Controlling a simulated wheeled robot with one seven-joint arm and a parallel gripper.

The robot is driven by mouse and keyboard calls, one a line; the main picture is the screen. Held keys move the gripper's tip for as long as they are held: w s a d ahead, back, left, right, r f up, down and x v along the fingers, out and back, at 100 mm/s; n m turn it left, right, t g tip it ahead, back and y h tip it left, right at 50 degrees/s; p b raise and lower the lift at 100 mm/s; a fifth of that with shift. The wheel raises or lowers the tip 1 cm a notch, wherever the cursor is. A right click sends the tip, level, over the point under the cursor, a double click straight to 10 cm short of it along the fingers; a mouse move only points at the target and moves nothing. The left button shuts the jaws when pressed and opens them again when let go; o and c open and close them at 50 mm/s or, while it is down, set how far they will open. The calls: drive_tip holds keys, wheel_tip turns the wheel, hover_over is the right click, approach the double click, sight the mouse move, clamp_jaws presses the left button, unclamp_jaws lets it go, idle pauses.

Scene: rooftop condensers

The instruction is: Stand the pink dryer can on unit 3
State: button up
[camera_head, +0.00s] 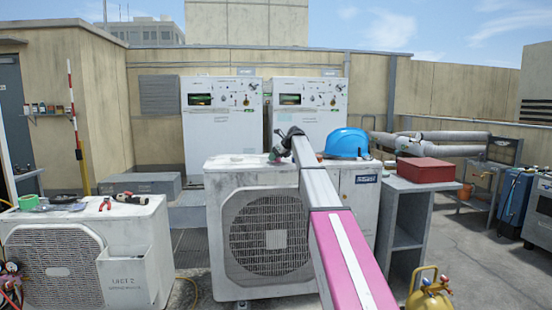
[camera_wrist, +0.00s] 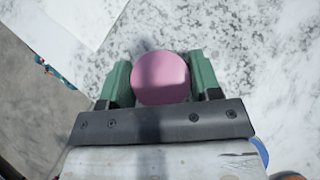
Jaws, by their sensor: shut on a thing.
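The pink dryer can (camera_wrist: 160,78) shows end-on as a round pink disc in the wrist view. The green fingers of my gripper (camera_wrist: 160,82) are shut on it from both sides. Below it is the pale, mottled top of the middle condenser unit (camera_head: 228,160). In the head view, my gripper (camera_head: 280,152) is over that unit's top, left of its middle, and the can cannot be made out there. I cannot tell whether the can touches the top. No unit number is readable on this unit.
A blue hard hat (camera_head: 347,143) sits on the middle unit, right of my gripper. A red box (camera_head: 426,170) stands on a grey shelf at the right. The left unit (camera_head: 80,228) carries tape and tools. A yellow cylinder (camera_head: 428,298) stands at the bottom right.

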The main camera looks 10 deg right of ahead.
drive_tip(key=shift+f, duration=0.1)
drive_tip(key=o, duration=0.9)
drive_tip(key=shift+o, duration=0.2)
drive_tip(key=v, duration=1.2)
